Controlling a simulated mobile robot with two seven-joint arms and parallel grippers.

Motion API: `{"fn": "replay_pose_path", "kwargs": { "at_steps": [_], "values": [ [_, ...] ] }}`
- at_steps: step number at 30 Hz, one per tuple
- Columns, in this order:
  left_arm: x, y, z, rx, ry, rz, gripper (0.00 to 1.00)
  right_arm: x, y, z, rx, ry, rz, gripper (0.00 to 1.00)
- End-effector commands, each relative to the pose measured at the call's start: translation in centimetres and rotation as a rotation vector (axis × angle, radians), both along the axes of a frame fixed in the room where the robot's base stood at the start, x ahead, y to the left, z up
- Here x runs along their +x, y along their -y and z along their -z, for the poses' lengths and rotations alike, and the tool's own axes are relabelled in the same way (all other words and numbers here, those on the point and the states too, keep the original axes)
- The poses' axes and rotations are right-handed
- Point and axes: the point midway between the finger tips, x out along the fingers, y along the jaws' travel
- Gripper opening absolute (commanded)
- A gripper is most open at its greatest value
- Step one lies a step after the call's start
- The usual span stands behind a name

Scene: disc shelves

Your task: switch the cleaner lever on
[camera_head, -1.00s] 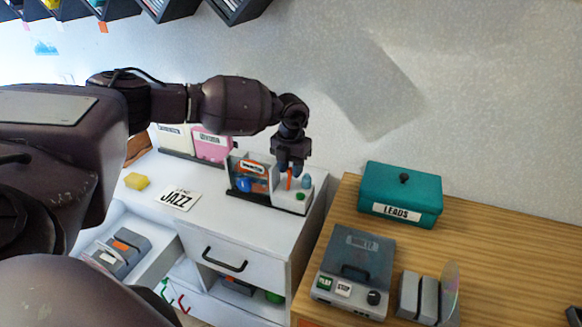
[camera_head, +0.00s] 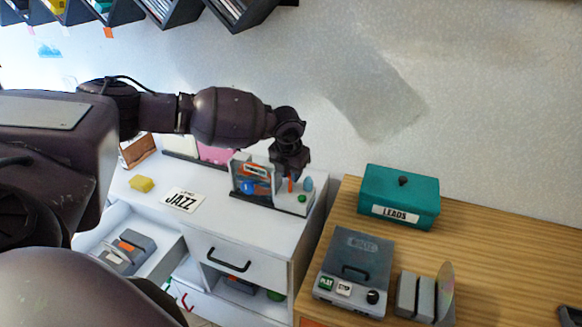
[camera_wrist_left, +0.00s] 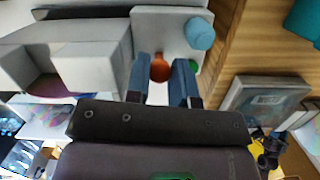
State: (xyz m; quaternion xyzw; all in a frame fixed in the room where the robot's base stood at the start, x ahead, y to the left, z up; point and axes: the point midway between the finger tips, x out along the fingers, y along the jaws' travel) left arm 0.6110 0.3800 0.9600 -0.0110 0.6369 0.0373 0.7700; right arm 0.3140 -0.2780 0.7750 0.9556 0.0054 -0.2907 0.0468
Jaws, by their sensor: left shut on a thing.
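The cleaner (camera_head: 293,203) is a small white unit on a dark base at the right end of the white cabinet top. Its orange-red lever (camera_head: 290,185) stands up at my left gripper (camera_head: 289,178). In the left wrist view the lever's round red tip (camera_wrist_left: 160,68) sits between the two blue-grey fingers of the left gripper (camera_wrist_left: 164,74), which is shut on it. The lever's lower part is hidden there. A blue knob (camera_wrist_left: 200,33) and a partly covered green button (camera_wrist_left: 193,66) are beside it. My right gripper is not in view.
A JAZZ card (camera_head: 183,200) and yellow sponge (camera_head: 142,184) lie further left. On the wooden desk are a teal LEADS box (camera_head: 400,197) and a disc player (camera_head: 355,270). An open drawer (camera_head: 160,262) is below left.

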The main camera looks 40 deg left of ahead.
Motion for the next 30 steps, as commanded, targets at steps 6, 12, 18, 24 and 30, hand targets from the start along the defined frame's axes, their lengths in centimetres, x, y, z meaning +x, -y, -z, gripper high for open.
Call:
{"fn": "replay_pose_path", "kwargs": {
  "at_steps": [6, 12, 18, 24, 30],
  "values": [
    [-1.2, 0.2, -0.2, 0.039, 0.167, 0.001, 0.0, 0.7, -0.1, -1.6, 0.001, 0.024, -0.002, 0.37],
    [-2.2, 0.5, 0.3, 0.074, 0.312, 0.0, 0.0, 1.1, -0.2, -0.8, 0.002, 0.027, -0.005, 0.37],
    [-3.0, 0.6, 0.6, 0.104, 0.433, -0.002, 0.0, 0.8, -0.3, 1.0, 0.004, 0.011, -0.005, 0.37],
    [-3.4, 0.7, 0.7, 0.125, 0.518, -0.001, 0.0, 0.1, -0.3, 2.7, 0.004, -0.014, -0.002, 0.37],
    [-3.7, 0.8, 0.6, 0.138, 0.563, -0.001, 0.0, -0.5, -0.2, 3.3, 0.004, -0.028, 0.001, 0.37]
  ]
}}
